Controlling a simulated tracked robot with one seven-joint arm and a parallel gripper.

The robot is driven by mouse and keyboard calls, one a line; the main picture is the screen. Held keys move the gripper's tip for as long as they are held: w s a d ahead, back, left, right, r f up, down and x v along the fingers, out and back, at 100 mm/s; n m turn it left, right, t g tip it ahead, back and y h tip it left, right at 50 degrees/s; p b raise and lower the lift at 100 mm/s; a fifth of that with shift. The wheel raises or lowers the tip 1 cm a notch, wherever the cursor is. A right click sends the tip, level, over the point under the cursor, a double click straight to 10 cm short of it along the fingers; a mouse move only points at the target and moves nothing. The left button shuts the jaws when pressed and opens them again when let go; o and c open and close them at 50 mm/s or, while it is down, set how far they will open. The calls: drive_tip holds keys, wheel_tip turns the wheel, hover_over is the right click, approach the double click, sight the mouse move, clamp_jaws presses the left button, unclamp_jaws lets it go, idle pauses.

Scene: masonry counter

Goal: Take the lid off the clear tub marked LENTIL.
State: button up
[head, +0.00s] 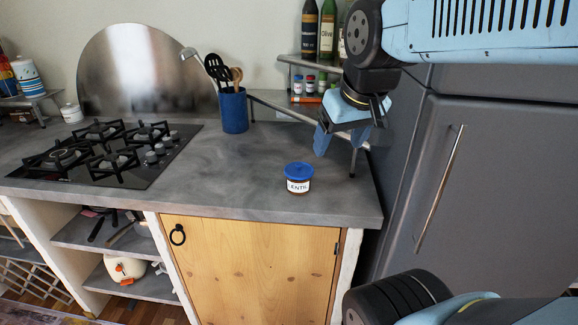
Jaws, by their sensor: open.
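The clear tub (298,185) with a white label, partly readable as LENTIL, stands upright on the grey counter near its front edge. Its contents look brown. A blue lid (299,169) sits on top of it. My gripper (322,150) has blue fingers and hangs above and a little to the right of the tub, apart from it. It is open, and I see nothing between the fingers.
A blue utensil holder (233,110) stands at the back, left of the gripper. A corner shelf (282,106) with bottles and small jars is behind my gripper. A gas hob (105,152) is at left, a grey fridge (480,170) at right. Counter around the tub is clear.

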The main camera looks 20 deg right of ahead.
drive_tip(key=o, duration=0.5)
drive_tip(key=w+n+g, duration=0.1)
drive_tip(key=w, duration=0.2)
drive_tip(key=w+n, duration=0.1)
drive_tip(key=w, duration=0.3)
drive_tip(key=w+n+g, duration=0.1)
drive_tip(key=w+n, duration=0.1)
drive_tip(key=w, duration=0.2)
drive_tip(key=shift+w+r+g, duration=0.1)
drive_tip(key=shift+w+g, duration=0.05)
drive_tip(key=shift+g, duration=0.15)
drive_tip(key=n+g, duration=0.3)
drive_tip(key=n, duration=0.1)
hover_over(299, 168)
drive_tip(key=w, duration=0.1)
wheel_tip(299, 168, down, 5)
drive_tip(key=f, duration=0.8)
drive_tip(key=shift+w+d+f, duration=0.15)
drive_tip(key=shift+d+f, duration=0.05)
drive_tip(key=shift+f, duration=0.1)
drive_tip(key=shift+w+a+f, duration=0.1)
drive_tip(key=shift+a+f, duration=0.05)
drive_tip(key=shift+f, duration=1.15)
drive_tip(key=shift+a+f, duration=0.1)
drive_tip(key=shift+f, duration=1.2)
